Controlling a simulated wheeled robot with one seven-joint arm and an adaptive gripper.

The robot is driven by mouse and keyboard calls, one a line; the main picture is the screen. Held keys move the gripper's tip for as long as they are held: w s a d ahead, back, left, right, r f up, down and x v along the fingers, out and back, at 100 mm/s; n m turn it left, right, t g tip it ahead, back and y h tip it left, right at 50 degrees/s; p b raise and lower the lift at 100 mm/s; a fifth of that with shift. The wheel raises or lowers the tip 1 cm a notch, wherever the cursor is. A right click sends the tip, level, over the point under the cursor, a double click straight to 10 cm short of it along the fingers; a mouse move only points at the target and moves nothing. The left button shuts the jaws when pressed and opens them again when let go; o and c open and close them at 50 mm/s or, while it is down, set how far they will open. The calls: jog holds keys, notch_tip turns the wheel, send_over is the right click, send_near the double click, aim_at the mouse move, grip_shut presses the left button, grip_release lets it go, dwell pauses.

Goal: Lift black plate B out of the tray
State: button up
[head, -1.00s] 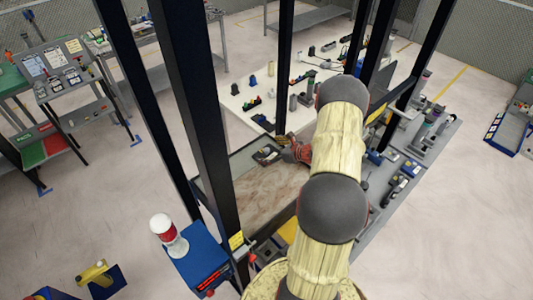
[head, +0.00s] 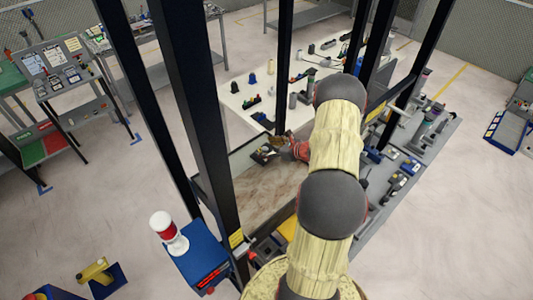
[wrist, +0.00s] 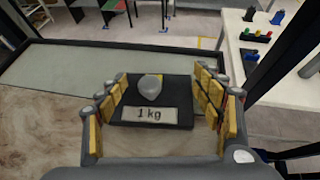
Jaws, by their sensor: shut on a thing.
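A black plate (wrist: 150,100) with a pale "1 kg" label and a grey knob sits between the yellow-padded fingers of my gripper (wrist: 165,103) in the wrist view. My gripper is shut on this plate; no letter B is readable on it. In the head view the plate (head: 263,154) is small and dark, at the far end of the brown worktop, with my gripper (head: 277,144) beside it. I cannot make out a separate tray, or the plate's underside and its clearance.
The brown worktop (head: 265,192) stands among dark posts (head: 203,110). A grey panel with a dark rim (wrist: 60,62) lies beyond the plate. A white table (head: 240,95) with small objects is behind. A blue box with a red-and-white lamp (head: 163,225) is at the near left.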

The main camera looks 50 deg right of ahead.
jog(key=shift+a+f, duration=0.1)
grip_shut()
dwell(0.7)
dwell(0.3)
